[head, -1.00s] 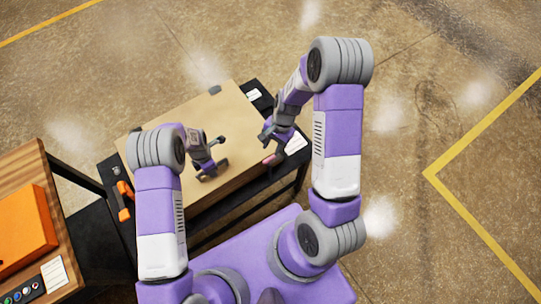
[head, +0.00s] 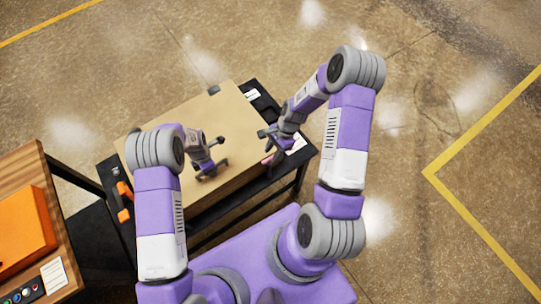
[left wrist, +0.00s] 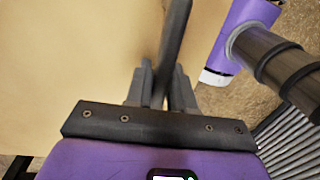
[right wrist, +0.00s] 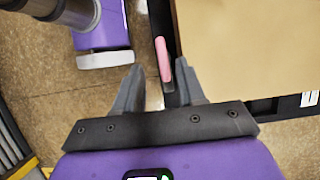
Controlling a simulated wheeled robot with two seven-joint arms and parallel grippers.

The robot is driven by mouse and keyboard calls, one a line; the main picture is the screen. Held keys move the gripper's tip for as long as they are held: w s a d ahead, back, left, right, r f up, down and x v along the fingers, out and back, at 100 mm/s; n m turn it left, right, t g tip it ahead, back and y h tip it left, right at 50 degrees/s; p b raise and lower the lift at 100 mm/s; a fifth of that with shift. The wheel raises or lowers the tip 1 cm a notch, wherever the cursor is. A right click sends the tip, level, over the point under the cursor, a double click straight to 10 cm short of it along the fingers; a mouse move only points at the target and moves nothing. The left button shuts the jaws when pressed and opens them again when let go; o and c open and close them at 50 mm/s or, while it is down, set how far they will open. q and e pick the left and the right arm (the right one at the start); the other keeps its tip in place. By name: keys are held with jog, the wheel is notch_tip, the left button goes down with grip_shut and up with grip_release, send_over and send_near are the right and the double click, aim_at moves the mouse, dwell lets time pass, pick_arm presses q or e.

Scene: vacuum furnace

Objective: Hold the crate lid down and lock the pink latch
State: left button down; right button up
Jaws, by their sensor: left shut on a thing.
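The crate's tan lid (head: 165,130) lies flat on the crate and also fills much of the left wrist view (left wrist: 70,70). My left gripper (head: 213,171) is low over the lid, shut on a dark bar (left wrist: 174,45) that runs between its fingers. The pink latch (right wrist: 164,60) is on the crate's side wall, just outside the lid edge; it shows small in the head view (head: 267,158). My right gripper (right wrist: 160,88) is open beside that wall, with the latch lying between its fingertips, closer to the right finger. I cannot tell whether they touch.
The crate stands on a black table (head: 108,176) with white labels at its right. Orange parts (head: 124,203) are at the crate's left. A wooden bench with an orange box (head: 25,235) stands at lower left. The floor at right is clear.

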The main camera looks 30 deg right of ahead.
aim_at(269, 159)
jog(key=shift+x, duration=1.6)
grip_shut()
